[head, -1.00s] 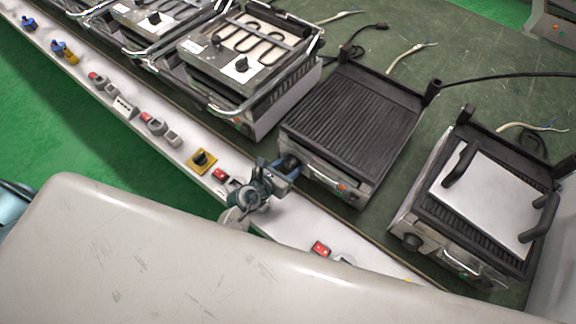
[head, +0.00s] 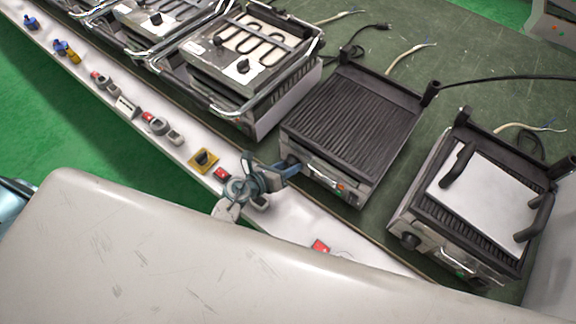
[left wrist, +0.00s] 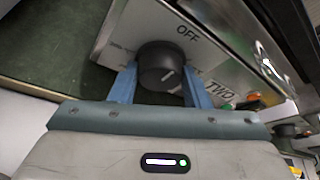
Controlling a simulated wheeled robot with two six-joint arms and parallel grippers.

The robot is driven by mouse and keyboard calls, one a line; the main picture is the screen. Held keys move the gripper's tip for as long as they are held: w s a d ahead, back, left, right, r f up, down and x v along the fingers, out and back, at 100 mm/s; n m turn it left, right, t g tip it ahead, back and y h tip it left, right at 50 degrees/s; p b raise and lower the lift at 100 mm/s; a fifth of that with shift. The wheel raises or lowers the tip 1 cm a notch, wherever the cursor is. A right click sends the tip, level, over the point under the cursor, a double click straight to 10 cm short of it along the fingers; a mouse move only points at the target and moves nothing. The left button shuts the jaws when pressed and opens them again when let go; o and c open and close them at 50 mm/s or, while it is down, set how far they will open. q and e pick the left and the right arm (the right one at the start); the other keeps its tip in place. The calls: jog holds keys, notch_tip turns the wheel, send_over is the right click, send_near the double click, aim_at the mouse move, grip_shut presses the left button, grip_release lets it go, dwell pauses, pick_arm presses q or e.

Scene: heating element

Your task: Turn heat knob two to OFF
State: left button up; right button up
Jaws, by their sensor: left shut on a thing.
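The black heat knob (left wrist: 160,66) sits on a metal front panel (left wrist: 215,62) marked OFF above it and TWO to its right in the left wrist view. Its light pointer line slants up to the right, not straight at OFF. My left gripper (left wrist: 158,84) has its blue fingers on both sides of the knob, shut on it. In the head view my left gripper (head: 290,170) meets the front of the middle ribbed grill (head: 352,110), and the knob is mostly hidden by the fingers. My right gripper is not in view.
A grill with a white plate (head: 484,198) stands to the right. Heaters with coiled elements (head: 250,50) stand to the left. A white ledge with red switches (head: 320,246) and a yellow switch box (head: 204,158) runs along the front.

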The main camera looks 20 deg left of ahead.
pick_arm(q)
jog(key=o, duration=1)
jog(key=shift+c, duration=0.2)
jog(key=b+v, duration=0.1)
jog(key=v, duration=1)
jog(key=shift+w, duration=0.1)
